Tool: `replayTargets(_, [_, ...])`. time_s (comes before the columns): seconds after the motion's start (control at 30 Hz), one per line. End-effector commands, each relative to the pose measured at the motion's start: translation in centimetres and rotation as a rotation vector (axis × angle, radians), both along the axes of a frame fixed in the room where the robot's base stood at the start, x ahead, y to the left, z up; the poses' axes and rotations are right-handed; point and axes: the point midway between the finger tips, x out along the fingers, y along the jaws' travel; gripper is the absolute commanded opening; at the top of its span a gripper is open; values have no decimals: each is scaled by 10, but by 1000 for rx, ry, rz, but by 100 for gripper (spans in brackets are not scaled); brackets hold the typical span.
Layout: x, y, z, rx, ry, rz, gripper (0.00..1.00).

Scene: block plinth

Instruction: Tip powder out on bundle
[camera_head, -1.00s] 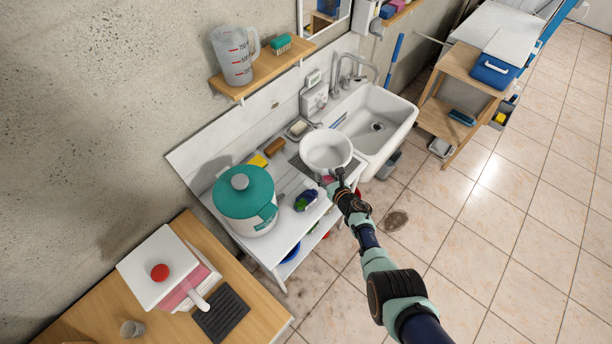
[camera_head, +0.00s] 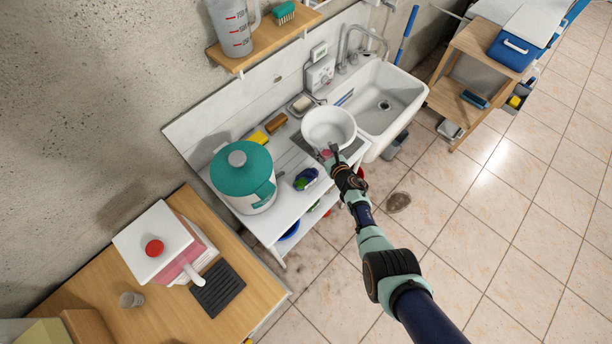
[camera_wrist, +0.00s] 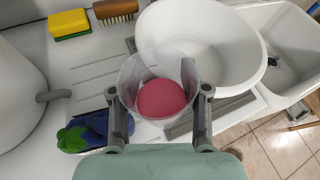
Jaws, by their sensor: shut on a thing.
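My gripper (camera_wrist: 160,92) is shut on a clear cup (camera_wrist: 138,72). Pink powder (camera_wrist: 161,99) lies in the bottom of the cup. The cup looks close to upright and its rim is near the wall of a white basin (camera_wrist: 205,38); I cannot tell whether they touch. In the head view my gripper (camera_head: 332,157) is at the front of the white basin (camera_head: 329,125). A crumpled blue and green bundle (camera_head: 305,179) lies on the counter to the left of the cup. It also shows in the wrist view (camera_wrist: 84,135), partly behind the left finger.
A teal-lidded pot (camera_head: 243,180) stands left of the bundle on the white counter. A yellow sponge (camera_wrist: 69,23) and a brown brush (camera_wrist: 115,10) lie at the back. The sink (camera_head: 385,108) is to the right. A shelf (camera_head: 262,45) with a jug hangs above.

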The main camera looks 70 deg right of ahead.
Motion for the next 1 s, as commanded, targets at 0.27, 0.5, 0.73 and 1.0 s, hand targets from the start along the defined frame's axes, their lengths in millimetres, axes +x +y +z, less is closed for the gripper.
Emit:
replayTargets(0.27, [6,8,-12,-114,80,2,12])
replayTargets(0.5, [12,17,-30,-211,148,2,12])
replayTargets(0.73, [17,24,-36,-306,214,2,12])
replayTargets(1.0, [23,31,-28,-404,285,-1,12])
